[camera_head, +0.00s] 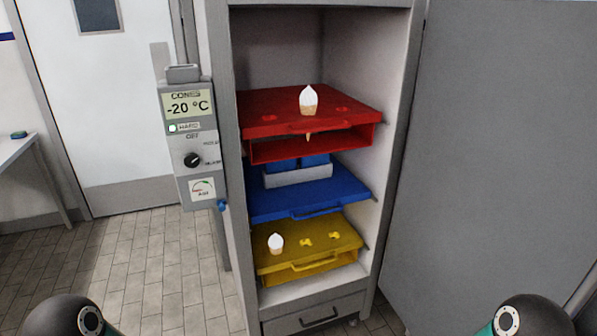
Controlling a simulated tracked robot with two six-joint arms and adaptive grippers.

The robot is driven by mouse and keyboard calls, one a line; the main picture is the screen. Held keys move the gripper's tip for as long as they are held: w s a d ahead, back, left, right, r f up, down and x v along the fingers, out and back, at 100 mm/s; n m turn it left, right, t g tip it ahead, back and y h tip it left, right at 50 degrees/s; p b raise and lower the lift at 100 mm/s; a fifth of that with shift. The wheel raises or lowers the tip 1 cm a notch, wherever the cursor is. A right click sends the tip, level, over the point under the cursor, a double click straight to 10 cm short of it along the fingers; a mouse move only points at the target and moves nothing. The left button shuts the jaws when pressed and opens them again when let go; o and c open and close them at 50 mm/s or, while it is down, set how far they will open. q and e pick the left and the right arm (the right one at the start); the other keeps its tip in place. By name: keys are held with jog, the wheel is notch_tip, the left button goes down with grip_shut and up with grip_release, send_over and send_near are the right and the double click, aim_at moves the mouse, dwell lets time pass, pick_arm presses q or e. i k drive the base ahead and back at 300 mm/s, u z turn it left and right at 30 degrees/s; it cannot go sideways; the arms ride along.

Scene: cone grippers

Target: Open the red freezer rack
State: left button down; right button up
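The red freezer rack (270,118) is the top one in the tall grey freezer cabinet. It has a flat top with holes and a handle (317,128) on its front edge. A cone with white ice cream (308,101) stands in the rack, its tip showing below the top plate. Below the red rack is the blue rack (340,194), with a white box holding blue items above it. The yellow rack (335,244) is lowest and carries another white-topped cone (276,244). My arm links show at the bottom left and right corners; neither gripper is in view.
The freezer door (500,150) stands open on the right. A control panel (188,145) reading -20 °C is on the cabinet's left side. A grey drawer (318,314) is at the cabinet's bottom. The tiled floor in front to the left is clear.

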aim_at(261, 113)
jog(key=k, duration=0.7)
jog(key=u, duration=0.15)
jog(key=i, duration=0.8)
jog(key=z, duration=0.1)
jog(key=k, duration=0.65)
jog(key=u, duration=0.4)
jog(key=i, duration=1.6)
jog(key=u, duration=0.05)
